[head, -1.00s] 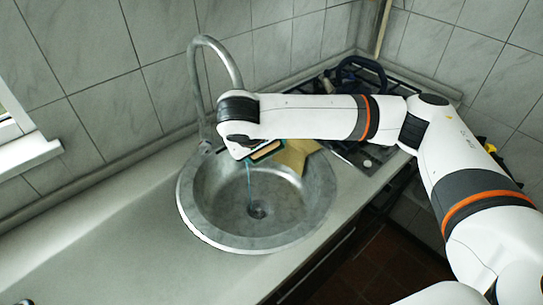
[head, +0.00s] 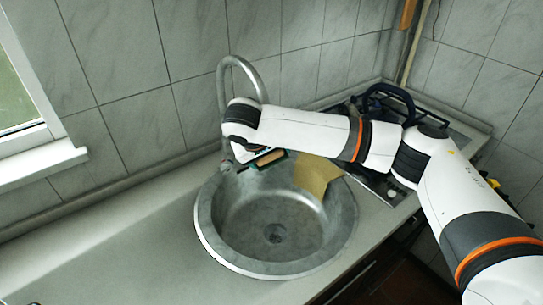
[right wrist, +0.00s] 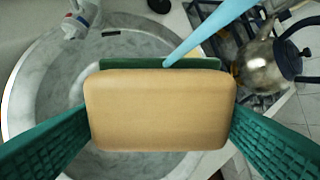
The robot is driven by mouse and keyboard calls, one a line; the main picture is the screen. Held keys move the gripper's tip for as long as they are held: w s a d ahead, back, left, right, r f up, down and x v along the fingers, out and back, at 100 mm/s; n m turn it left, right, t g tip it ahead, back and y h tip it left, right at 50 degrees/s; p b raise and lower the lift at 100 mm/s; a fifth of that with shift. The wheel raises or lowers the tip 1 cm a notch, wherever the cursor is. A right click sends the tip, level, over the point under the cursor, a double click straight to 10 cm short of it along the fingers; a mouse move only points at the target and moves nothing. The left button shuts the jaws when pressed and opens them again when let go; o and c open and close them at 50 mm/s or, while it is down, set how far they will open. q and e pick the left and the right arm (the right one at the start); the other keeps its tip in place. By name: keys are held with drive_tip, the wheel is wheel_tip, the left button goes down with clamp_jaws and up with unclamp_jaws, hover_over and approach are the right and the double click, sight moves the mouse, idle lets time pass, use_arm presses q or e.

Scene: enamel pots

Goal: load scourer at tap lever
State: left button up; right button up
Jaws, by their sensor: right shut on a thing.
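My right gripper (right wrist: 160,118) is shut on the scourer (right wrist: 160,110), a tan sponge block with a dark green layer along its far edge. The green fingers press its two sides. In the head view the right gripper (head: 262,161) hangs over the sink's back rim, beside the tap base, partly hidden by my wrist. The arched metal tap (head: 241,64) stands behind the sink. In the right wrist view the tap base (right wrist: 78,20) shows at upper left, apart from the scourer; I cannot clearly make out its lever. My left gripper is not in view.
The round steel sink (head: 210,235) lies below the gripper. A yellow cloth (head: 316,177) hangs over its right rim. A kettle (right wrist: 262,68) stands on the hob at right. A light-blue strip (right wrist: 212,32) crosses beyond the scourer. The counter at left is mostly clear.

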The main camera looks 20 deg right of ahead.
drive_tip(key=shift+s, duration=0.1)
idle(0.4)
drive_tip(key=s+d+p, duration=0.2)
drive_tip(key=s+p, duration=0.2)
drive_tip(key=s, duration=0.3)
drive_tip(key=shift+s+p, duration=0.3)
drive_tip(key=shift+p, duration=0.1)
drive_tip(key=shift+d, duration=0.1)
idle(1.1)
drive_tip(key=s+d+r+p, duration=0.1)
drive_tip(key=s+r+p, duration=0.3)
drive_tip(key=p, duration=0.3)
drive_tip(key=shift+s+d, duration=0.15)
drive_tip(key=shift+s, duration=0.25)
